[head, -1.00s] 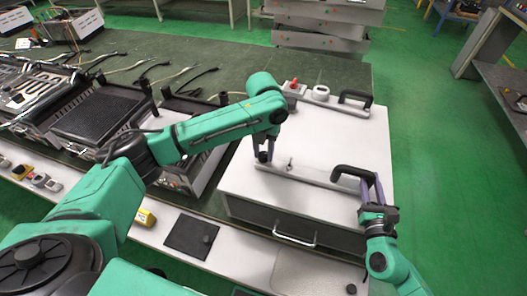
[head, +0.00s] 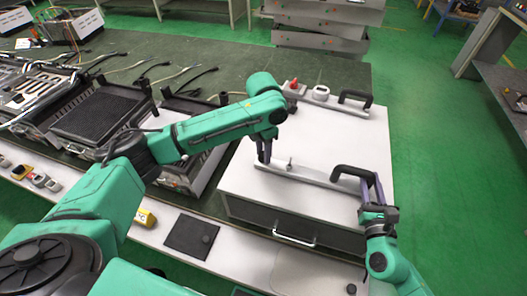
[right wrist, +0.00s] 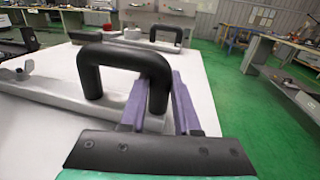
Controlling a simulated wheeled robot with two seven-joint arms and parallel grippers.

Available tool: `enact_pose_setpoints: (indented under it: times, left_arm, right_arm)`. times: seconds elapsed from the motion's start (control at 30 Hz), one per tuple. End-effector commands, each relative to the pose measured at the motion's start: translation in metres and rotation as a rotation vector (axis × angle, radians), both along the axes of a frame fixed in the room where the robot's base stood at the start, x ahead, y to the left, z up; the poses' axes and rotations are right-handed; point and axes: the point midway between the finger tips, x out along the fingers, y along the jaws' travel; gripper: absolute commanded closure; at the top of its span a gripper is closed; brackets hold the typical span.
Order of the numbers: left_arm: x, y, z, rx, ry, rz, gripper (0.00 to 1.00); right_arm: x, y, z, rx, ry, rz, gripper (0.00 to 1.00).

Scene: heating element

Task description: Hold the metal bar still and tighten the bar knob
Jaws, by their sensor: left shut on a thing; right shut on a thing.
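The metal bar (head: 312,176) lies on top of the white box, with a black arched handle (head: 352,170) near its right end and a small silver wing nut (head: 290,163) nearer the left. In the right wrist view the bar (right wrist: 60,94), handle (right wrist: 100,62) and wing nut (right wrist: 20,70) show closer. My left gripper (head: 264,156) points down at the bar's left end, shut on the bar knob, which its fingers mostly hide. My right gripper (head: 372,188) is shut at the bar's right end; its purple fingers (right wrist: 160,105) straddle the handle's near leg.
The white box (head: 345,135) has a front drawer handle (head: 294,240). Behind the bar stand a red knob (head: 292,86), a white round piece (head: 321,92) and a second black handle (head: 355,98). Trays with dark inserts (head: 105,115) fill the left bench.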

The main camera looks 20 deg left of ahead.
Motion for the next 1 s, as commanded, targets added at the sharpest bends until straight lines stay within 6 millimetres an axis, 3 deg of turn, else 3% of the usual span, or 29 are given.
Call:
enact_pose_setpoints:
  times: [0.4,0.43,0.5,0.83,1.0]
  left_arm:
    - [0.000,0.000,0.000,-0.001,-0.001,-0.007,1.00]
    - [0.000,0.000,0.000,-0.001,-0.001,-0.007,0.51]
    - [0.000,0.000,0.000,-0.001,-0.001,-0.006,0.31]
    - [0.000,0.000,0.003,-0.001,-0.001,-0.006,0.31]
    - [0.001,0.000,0.034,-0.001,-0.006,-0.006,0.31]
  right_arm:
    - [0.000,0.000,0.001,0.001,-0.001,0.000,1.00]
    - [0.000,0.000,0.001,0.001,-0.001,0.000,1.00]
    - [0.000,0.000,0.001,0.001,-0.001,0.000,1.00]
    - [0.000,0.000,0.001,0.002,-0.002,-0.001,1.00]
    - [0.000,0.000,0.001,0.001,-0.002,-0.001,1.00]
